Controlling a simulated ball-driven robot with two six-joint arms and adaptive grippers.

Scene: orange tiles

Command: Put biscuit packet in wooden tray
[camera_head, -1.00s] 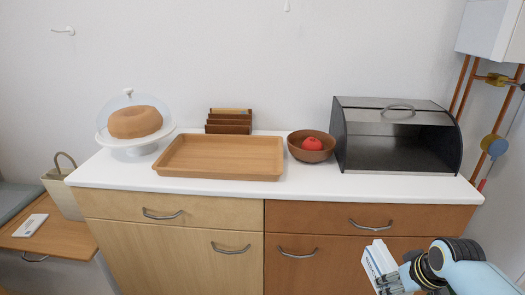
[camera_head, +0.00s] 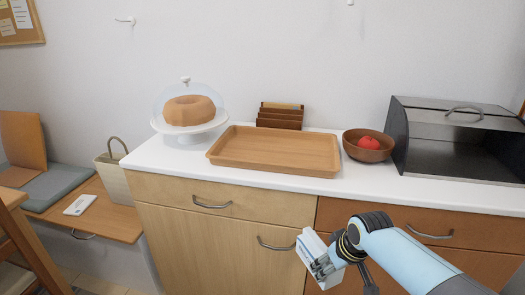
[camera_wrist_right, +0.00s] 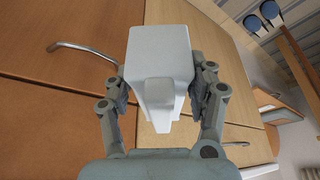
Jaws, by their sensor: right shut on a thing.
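The biscuit packet, a white box-like packet (camera_head: 311,247), is held by my right gripper (camera_head: 322,264) in front of the cabinet, below the counter top. In the right wrist view the white packet (camera_wrist_right: 160,70) sits between both fingers of the right gripper (camera_wrist_right: 162,95), which touch its sides. The wooden tray (camera_head: 275,151) lies flat and empty on the white counter, above and left of the gripper in the head view. My left gripper is not in view.
A cake under a glass dome (camera_head: 190,110) stands left of the tray. A wooden rack (camera_head: 280,116) is behind it. A bowl (camera_head: 368,146) with a red fruit and a metal bread box (camera_head: 455,140) stand to the right. The counter's front edge lies between gripper and tray.

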